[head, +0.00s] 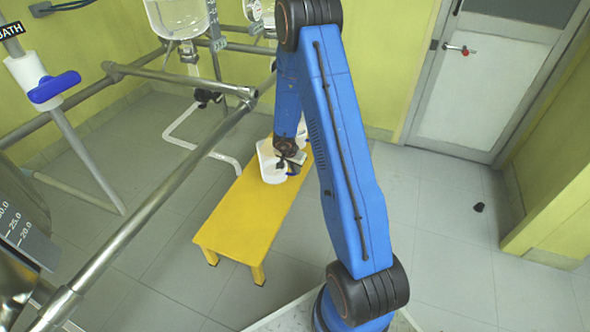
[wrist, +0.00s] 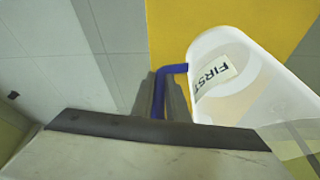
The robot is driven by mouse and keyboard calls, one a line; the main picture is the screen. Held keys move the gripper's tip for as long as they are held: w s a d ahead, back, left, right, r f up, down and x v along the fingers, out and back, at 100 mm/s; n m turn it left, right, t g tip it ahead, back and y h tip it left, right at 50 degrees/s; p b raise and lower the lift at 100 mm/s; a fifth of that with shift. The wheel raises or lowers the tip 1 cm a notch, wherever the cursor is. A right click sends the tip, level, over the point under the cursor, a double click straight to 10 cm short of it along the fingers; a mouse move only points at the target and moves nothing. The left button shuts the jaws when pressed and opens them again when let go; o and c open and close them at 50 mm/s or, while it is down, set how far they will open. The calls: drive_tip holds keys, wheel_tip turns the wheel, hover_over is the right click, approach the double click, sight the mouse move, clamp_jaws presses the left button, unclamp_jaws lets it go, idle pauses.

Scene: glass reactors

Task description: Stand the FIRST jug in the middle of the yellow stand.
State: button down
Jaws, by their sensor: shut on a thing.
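The FIRST jug (wrist: 240,75) is a white translucent jug with a "FIRST" label and a blue handle. My gripper (wrist: 165,95) is shut on the blue handle, with one dark finger on each side. The yellow top also shows in the wrist view (wrist: 200,20).
Another white item (head: 301,129) shows partly behind my arm at the stand's far end. A metal rail (head: 165,195) runs left of the stand, and a glass vessel (head: 178,18) hangs beyond it. The stand's near end is bare. A small black object (head: 478,208) lies on the floor.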

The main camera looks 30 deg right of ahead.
drive_tip(key=c, duration=1.7)
unclamp_jaws()
drive_tip(key=shift+f, duration=0.1)
drive_tip(key=shift+c, duration=0.2)
drive_tip(key=v, duration=1.2)
drive_tip(key=s+d, duration=0.6)
drive_tip(key=s, duration=0.1)
drive_tip(key=shift+s, duration=0.4)
drive_tip(key=shift+d, duration=0.1)
